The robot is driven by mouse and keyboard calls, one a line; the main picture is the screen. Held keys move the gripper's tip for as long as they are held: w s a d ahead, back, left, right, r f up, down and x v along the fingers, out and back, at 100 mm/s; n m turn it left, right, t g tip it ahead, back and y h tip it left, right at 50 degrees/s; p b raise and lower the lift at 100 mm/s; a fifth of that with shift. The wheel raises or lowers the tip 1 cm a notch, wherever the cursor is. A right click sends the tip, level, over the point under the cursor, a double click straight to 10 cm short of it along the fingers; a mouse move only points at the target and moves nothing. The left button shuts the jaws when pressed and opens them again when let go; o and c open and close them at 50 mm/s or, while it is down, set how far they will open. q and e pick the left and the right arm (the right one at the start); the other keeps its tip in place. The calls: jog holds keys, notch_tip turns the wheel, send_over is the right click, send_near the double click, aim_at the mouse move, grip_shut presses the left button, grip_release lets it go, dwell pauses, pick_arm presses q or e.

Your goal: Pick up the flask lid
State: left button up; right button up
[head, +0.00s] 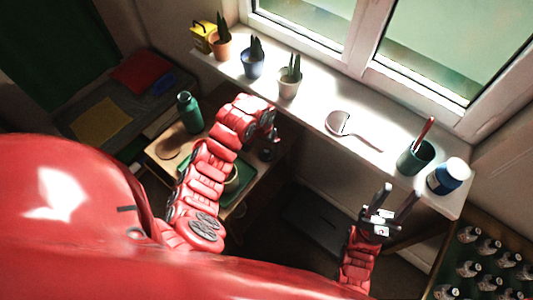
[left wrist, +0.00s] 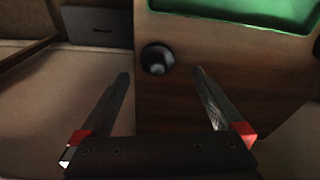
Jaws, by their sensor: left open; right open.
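A small dark round piece (left wrist: 157,58), which looks like the flask lid, sits on the brown wooden top near its edge in the left wrist view. In the head view it seems to be the dark shape (head: 266,154) just below my left gripper (head: 270,130). In the left wrist view my left gripper (left wrist: 160,73) is open, and the piece shows between and just beyond its fingertips, apart from them. The green flask (head: 189,113) stands upright at the table's back left. My right gripper (head: 396,197) is open and empty near the sill's right end.
A green tray (left wrist: 245,8) lies on the wooden table, partly hidden by my arm in the head view. Potted plants (head: 289,83), a white handled item (head: 340,124), a green cup (head: 415,157) and a blue-and-white jar (head: 449,176) line the sill. A bottle crate (head: 450,262) is at lower right.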

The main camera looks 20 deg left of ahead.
aim_at(267, 150)
pick_arm(q)
jog(key=f, duration=0.1)
jog(key=f+p, duration=0.1)
jog(key=f, duration=0.2)
jog(key=shift+w+d, duration=0.25)
jog(key=shift+w, duration=0.15)
jog(key=shift+f+p, duration=0.3)
jog(key=shift+f, duration=0.3)
jog(key=c, duration=1.5)
jog(key=shift+w+r, duration=0.1)
